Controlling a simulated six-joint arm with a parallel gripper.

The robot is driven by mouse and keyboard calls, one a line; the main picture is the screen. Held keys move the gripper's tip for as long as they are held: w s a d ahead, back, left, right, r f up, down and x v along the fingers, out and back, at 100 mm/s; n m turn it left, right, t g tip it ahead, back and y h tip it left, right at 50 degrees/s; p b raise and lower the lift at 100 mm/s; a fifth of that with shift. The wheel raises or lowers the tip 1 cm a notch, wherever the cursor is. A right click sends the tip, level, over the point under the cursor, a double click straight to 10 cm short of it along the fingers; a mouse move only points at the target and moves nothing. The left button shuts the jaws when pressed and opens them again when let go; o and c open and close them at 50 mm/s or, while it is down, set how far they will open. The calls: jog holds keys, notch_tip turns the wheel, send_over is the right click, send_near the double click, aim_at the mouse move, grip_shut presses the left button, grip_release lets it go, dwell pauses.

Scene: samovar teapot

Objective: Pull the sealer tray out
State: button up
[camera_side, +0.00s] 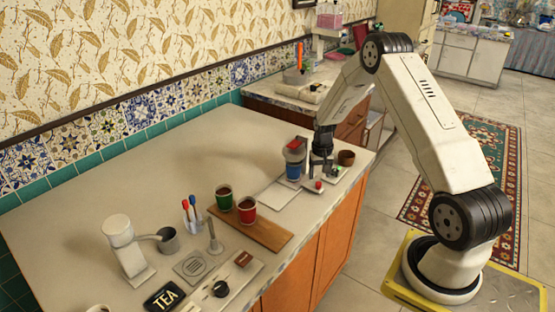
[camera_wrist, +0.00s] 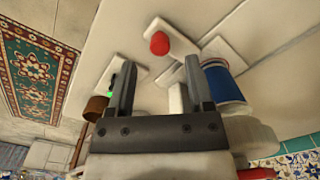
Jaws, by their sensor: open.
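The cup sealer (camera_side: 295,150) stands near the right end of the counter, with a blue cup (camera_side: 292,171) in it. The blue cup also shows in the wrist view (camera_wrist: 226,84), just right of the fingers. A red knob (camera_side: 318,185) sits at the front of the sealer; in the wrist view the red knob (camera_wrist: 159,43) is on a pale plate beyond the fingertips. The tray itself is hard to tell from the pale base. My gripper (camera_side: 321,168) points down beside the cup. In the wrist view my gripper (camera_wrist: 157,76) is open, with a white bar (camera_wrist: 178,100) showing between its fingers.
A brown bowl (camera_side: 346,158) stands close to the right of my gripper. A wooden board (camera_side: 262,235) carries a green cup (camera_side: 224,196) and a red cup (camera_side: 247,209). A flat white panel (camera_side: 282,196) lies in front of the sealer.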

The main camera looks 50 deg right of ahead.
aim_at(319, 183)
jog(key=shift+f, duration=1.85)
jog(key=shift+c, duration=0.2)
grip_shut()
